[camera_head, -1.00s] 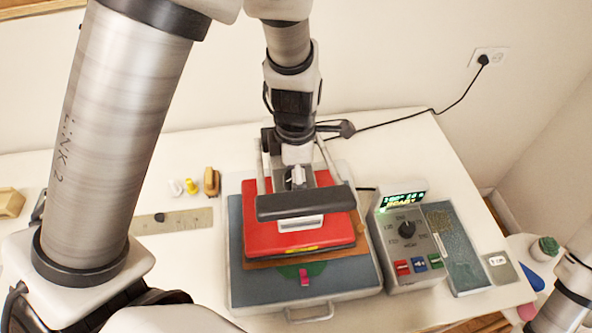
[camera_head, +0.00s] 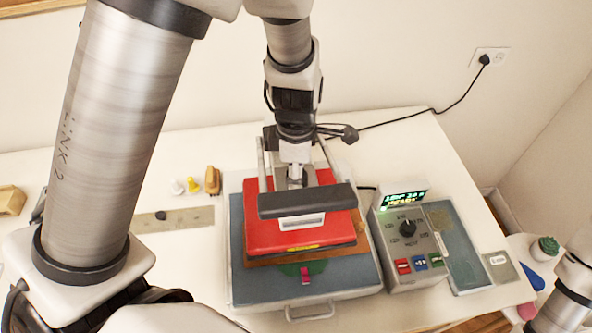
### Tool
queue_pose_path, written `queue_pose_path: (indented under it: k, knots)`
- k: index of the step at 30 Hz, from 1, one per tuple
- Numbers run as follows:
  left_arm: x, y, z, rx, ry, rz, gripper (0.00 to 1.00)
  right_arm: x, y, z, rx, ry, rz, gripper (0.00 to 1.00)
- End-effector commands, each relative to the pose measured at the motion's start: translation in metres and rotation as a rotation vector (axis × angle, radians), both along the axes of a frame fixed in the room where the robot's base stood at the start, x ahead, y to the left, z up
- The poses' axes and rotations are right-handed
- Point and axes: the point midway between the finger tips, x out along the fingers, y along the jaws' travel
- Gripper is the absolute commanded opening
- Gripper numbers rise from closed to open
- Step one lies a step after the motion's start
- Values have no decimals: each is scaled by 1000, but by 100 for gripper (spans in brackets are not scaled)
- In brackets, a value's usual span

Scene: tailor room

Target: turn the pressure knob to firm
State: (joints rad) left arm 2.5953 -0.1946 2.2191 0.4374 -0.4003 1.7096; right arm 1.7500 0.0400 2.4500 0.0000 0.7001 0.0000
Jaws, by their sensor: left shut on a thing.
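The heat press has a red upper plate (camera_head: 285,228) with a wide black handle bar (camera_head: 306,201) across it. My left gripper (camera_head: 295,178) points down at the top of the press, behind the bar. It is shut on what seems to be the pressure knob, which the fingers and wrist mostly hide. I cannot read the knob's setting. A grey control box (camera_head: 411,262) stands to the right, with a lit display (camera_head: 405,199) and a black dial (camera_head: 407,228). The display text is too blurred to read surely. My right gripper is out of view.
The blue-grey lower bed (camera_head: 350,283) shows around the plate, with a green and pink piece (camera_head: 304,271) at its front. A ruler (camera_head: 178,220) and small tools lie left. A blue-grey mat (camera_head: 466,262) lies right of the box. A black cord (camera_head: 458,98) runs to the wall socket.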

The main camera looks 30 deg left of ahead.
Motion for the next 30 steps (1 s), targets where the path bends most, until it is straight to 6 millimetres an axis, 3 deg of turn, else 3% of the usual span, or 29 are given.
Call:
queue_pose_path:
  k: [30]
  knots:
    - [-3,0,-4,-2,8,-951,11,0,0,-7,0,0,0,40]
